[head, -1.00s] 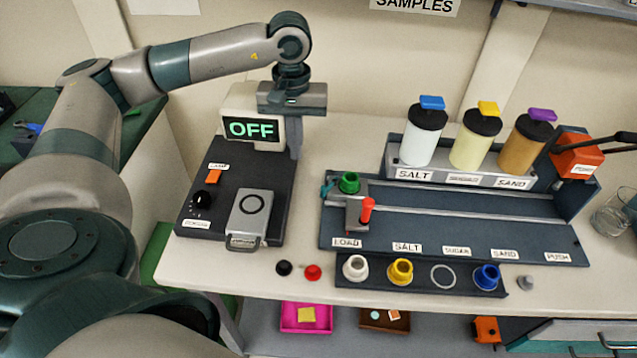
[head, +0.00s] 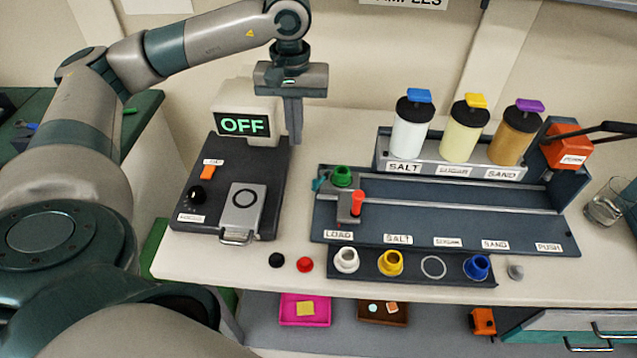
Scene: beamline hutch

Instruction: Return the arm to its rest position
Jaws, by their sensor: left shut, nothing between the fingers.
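My left arm comes in from the left and bends down at the wrist. My left gripper (head: 292,132) is shut and empty, pointing down just right of the lit OFF display (head: 243,124), above the back of the dark control box (head: 232,178). I cannot tell whether the fingers touch the box. The box carries an orange switch (head: 207,173), a black knob (head: 197,194) and a grey latch plate (head: 243,206). My right gripper is not in view.
Right of the box stands a dark rail station (head: 440,215) with white, yellow and brown canisters (head: 462,134) behind it. A front rack (head: 397,281) holds coloured cups. A glass beaker (head: 606,207) stands far right. Trays (head: 305,322) lie on a lower shelf.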

